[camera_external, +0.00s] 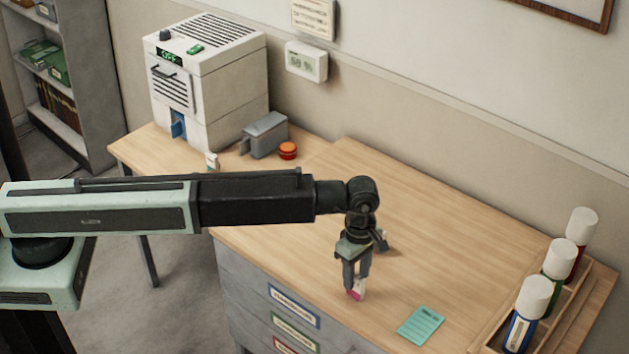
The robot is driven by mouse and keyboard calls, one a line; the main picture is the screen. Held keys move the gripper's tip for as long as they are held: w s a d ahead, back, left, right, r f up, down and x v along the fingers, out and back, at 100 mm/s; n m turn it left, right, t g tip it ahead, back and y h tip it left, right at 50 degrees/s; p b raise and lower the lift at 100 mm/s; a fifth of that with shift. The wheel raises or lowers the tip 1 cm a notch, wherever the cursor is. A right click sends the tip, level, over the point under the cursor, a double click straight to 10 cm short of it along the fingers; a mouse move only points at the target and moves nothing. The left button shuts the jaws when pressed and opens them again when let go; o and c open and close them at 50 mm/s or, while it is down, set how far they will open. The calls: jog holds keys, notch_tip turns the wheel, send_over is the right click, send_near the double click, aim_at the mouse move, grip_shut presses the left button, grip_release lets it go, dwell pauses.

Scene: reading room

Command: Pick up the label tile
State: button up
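My gripper (356,284) points straight down at the front part of the wooden desk. A small white and pink piece (358,291), which may be the label tile, shows upright at the fingertips. The fingers partly cover it. I cannot tell whether they grip it or only stand around it, or whether it touches the desk. A teal card (420,325) with dark print lies flat on the desk to the right of my gripper.
A wooden rack (491,335) with several white-capped bottles stands at the right. A white machine (207,85), a grey box (264,135) and a red-orange button (288,150) stand at the back left. The middle of the desk (440,235) is clear.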

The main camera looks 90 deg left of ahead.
aim_at(357, 275)
jog(key=shift+f, duration=0.65)
jog(key=shift+r, duration=0.2)
grip_shut()
jog(key=shift+r+p, duration=0.55)
jog(key=shift+p, duration=0.1)
notch_tip(357, 275, up, 3)
jog(key=p, duration=0.3)
jog(key=shift+r, duration=0.1)
jog(key=s, duration=1.6)
jog(key=shift+r+p, duration=0.35)
jog(key=shift+p, duration=0.1)
